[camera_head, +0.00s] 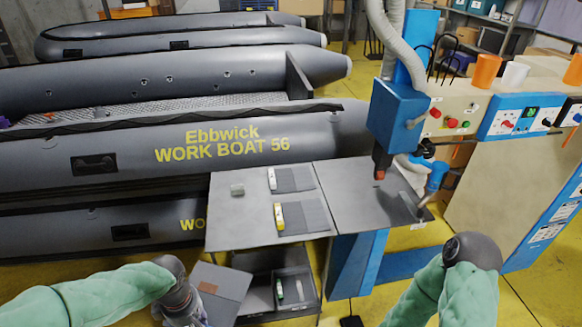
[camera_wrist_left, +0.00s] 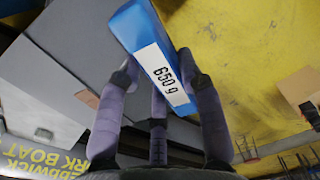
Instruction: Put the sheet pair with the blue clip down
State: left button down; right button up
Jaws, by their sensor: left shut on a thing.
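My left gripper (camera_head: 183,306) is low at the front left, beside the open drawer. In the left wrist view its fingers (camera_wrist_left: 160,110) are shut on the blue clip (camera_wrist_left: 138,28), which bears a white label reading "650 g". A dark grey panel with a brown patch (camera_head: 208,288) is next to the gripper in the head view; I cannot tell whether it belongs to the clipped sheets. Two other sheet pairs lie on the grey table, one with a white clip (camera_head: 272,179) and one with a yellow clip (camera_head: 279,217). My right gripper (camera_head: 474,251) is at the right; its fingers are hidden.
The grey table (camera_head: 235,220) has bare room left of the sheet pairs, with a small grey block (camera_head: 237,190) there. A blue machine (camera_head: 398,115) stands over its right part. The open drawer (camera_head: 262,295) holds small items. Grey boats (camera_head: 170,150) fill the back left.

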aim_at(214, 303)
pick_arm(q)
jog(key=w+d+f+m+b, duration=0.1)
jog(key=w+m, duration=0.1)
jog(key=w+d+f+m+b, duration=0.1)
jog(key=w+f+m, duration=0.1)
jog(key=w+d+f+m, duration=0.1)
jog(key=w+f+m, duration=0.1)
jog(key=w+m, duration=0.1)
jog(key=shift+f+b, duration=0.1)
jog(key=shift+b, duration=0.3)
jog(key=w+d+f+m+b, duration=0.3)
jog(key=w+d+f+m, duration=0.2)
jog(key=m, duration=0.4)
jog(key=shift+w+d+f, duration=0.35)
jog(key=shift+w+f, duration=0.55)
jog(key=shift+w, duration=0.35)
